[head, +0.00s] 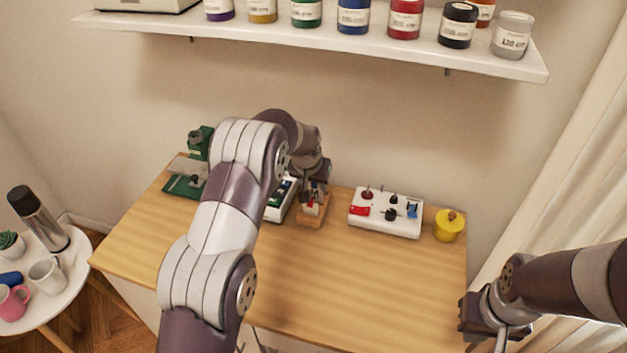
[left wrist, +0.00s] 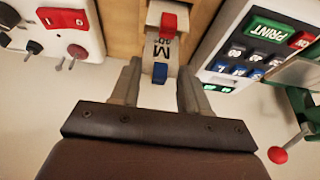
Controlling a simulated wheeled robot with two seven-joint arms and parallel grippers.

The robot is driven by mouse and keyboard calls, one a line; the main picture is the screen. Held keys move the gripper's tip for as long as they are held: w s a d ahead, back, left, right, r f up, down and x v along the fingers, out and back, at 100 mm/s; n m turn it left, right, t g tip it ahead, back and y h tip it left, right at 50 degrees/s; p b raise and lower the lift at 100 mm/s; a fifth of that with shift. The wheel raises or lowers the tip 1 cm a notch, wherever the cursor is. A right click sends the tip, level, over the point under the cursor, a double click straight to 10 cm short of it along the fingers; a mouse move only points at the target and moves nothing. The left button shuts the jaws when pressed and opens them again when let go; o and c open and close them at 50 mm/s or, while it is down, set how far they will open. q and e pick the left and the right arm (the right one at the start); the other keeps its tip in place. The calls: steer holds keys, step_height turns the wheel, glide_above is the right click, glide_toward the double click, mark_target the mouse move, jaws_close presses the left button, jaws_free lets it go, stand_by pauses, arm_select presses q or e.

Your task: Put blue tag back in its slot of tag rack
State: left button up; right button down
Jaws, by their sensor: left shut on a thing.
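The wooden tag rack (head: 313,222) stands at the back middle of the table, below my left gripper (head: 314,192). In the left wrist view, my left gripper (left wrist: 160,88) is shut on the blue tag (left wrist: 160,73), which shows between its fingers beside a white face marked "M". A red tag (left wrist: 168,22) shows farther along the rack (left wrist: 120,25). Whether the blue tag sits inside a slot or just above it, I cannot tell. My right gripper (head: 490,325) hangs off the table's right side, and its jaws are unclear.
A white label printer (left wrist: 245,55) with a green PRINT key stands close beside the rack. A white control box (head: 386,212) with knobs and a yellow pot (head: 449,225) stand to the right. A green machine (head: 190,175) stands at the left. The table's front (head: 350,275) is clear.

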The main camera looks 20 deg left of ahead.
arm_select(q)
steer(key=shift+f+b, duration=0.7)
steer(key=shift+f, duration=0.7)
steer(key=o, duration=1.1)
steer(key=shift+r, duration=0.1)
steer(key=b+v, duration=0.1)
steer(key=v, duration=1.1)
steer(key=shift+s+r, duration=0.1)
steer(key=shift+r, duration=0.2)
